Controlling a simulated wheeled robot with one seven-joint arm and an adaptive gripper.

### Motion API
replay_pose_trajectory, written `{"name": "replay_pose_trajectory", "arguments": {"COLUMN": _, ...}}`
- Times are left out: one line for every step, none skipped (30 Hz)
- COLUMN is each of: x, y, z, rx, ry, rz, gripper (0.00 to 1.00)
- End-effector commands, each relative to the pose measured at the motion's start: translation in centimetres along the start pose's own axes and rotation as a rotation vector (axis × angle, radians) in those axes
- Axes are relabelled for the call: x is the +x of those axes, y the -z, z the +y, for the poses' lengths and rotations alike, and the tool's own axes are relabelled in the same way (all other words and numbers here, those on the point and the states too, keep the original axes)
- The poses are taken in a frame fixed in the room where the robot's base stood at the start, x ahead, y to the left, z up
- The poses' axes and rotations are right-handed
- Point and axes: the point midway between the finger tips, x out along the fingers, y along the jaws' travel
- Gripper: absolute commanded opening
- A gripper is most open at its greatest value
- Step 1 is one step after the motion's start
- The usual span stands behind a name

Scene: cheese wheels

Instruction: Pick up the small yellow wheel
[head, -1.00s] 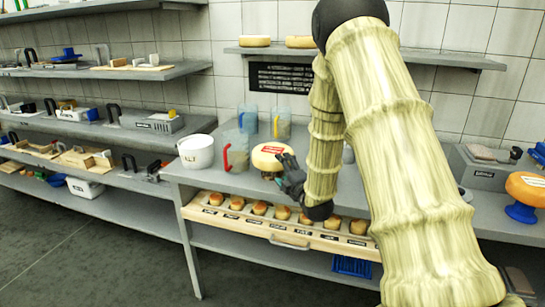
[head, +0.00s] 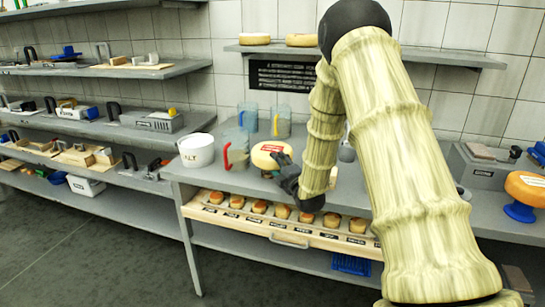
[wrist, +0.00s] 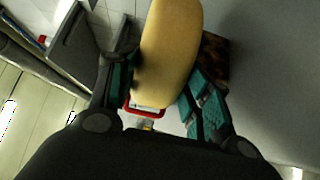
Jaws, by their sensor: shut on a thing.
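The small yellow wheel (head: 266,158), pale yellow with a red and white label, is at the front edge of the middle grey table. In the wrist view the wheel (wrist: 170,50) stands between my two fingers, its label towards the palm. My gripper (head: 285,178) comes in from the right and is shut on the wheel; its teal finger pads (wrist: 160,92) lie on either side. A dark brown object shows behind the wheel in the wrist view. Whether the wheel touches its support is hidden.
A pale wooden tray (head: 292,238) with several small round pieces juts out below the table edge. A white pot (head: 197,151) and clear jugs (head: 281,121) stand left and behind. An orange wheel on a blue stand (head: 526,188) is far right. Shelves line the wall.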

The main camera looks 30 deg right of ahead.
Motion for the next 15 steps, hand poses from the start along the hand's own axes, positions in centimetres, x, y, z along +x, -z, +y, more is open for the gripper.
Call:
{"name": "replay_pose_trajectory", "arguments": {"x": 0.0, "y": 0.0, "z": -0.1, "rx": 0.0, "ry": 0.001, "rz": 0.001, "gripper": 0.0}}
{"name": "replay_pose_trajectory", "arguments": {"x": 0.0, "y": 0.0, "z": -0.1, "rx": 0.0, "ry": 0.001, "rz": 0.001, "gripper": 0.0}}
{"name": "replay_pose_trajectory", "arguments": {"x": 0.1, "y": 0.1, "z": 0.2, "rx": 0.0, "ry": -0.004, "rz": 0.001, "gripper": 0.0}}
{"name": "replay_pose_trajectory", "arguments": {"x": 0.1, "y": 0.1, "z": 0.2, "rx": 0.0, "ry": -0.004, "rz": 0.001, "gripper": 0.0}}
{"name": "replay_pose_trajectory", "arguments": {"x": 0.1, "y": 0.1, "z": 0.2, "rx": 0.0, "ry": -0.004, "rz": 0.001, "gripper": 0.0}}
{"name": "replay_pose_trajectory", "arguments": {"x": 0.1, "y": 0.1, "z": 0.2, "rx": 0.0, "ry": -0.004, "rz": 0.001, "gripper": 0.0}}
{"name": "replay_pose_trajectory", "arguments": {"x": 0.1, "y": 0.1, "z": 0.2, "rx": 0.0, "ry": -0.003, "rz": 0.001, "gripper": 0.0}}
{"name": "replay_pose_trajectory", "arguments": {"x": 0.1, "y": 0.1, "z": 0.2, "rx": 0.0, "ry": -0.003, "rz": 0.001, "gripper": 0.0}}
{"name": "replay_pose_trajectory", "arguments": {"x": 0.1, "y": 0.1, "z": 0.2, "rx": 0.0, "ry": -0.003, "rz": 0.001, "gripper": 0.0}}
{"name": "replay_pose_trajectory", "arguments": {"x": 0.1, "y": 0.1, "z": 0.2, "rx": 0.0, "ry": -0.003, "rz": 0.001, "gripper": 0.0}}
{"name": "replay_pose_trajectory", "arguments": {"x": 0.1, "y": 0.1, "z": 0.3, "rx": 0.0, "ry": -0.003, "rz": 0.001, "gripper": 0.0}}
{"name": "replay_pose_trajectory", "arguments": {"x": 0.1, "y": 0.1, "z": 0.4, "rx": -0.001, "ry": -0.003, "rz": 0.001, "gripper": 0.0}}
{"name": "replay_pose_trajectory", "arguments": {"x": 0.1, "y": 0.1, "z": 0.6, "rx": -0.001, "ry": -0.003, "rz": 0.001, "gripper": 0.0}}
{"name": "replay_pose_trajectory", "arguments": {"x": 0.1, "y": 0.1, "z": 0.7, "rx": -0.001, "ry": -0.003, "rz": 0.001, "gripper": 0.0}}
{"name": "replay_pose_trajectory", "arguments": {"x": 0.1, "y": 0.1, "z": 1.0, "rx": -0.001, "ry": -0.003, "rz": 0.001, "gripper": 0.0}}
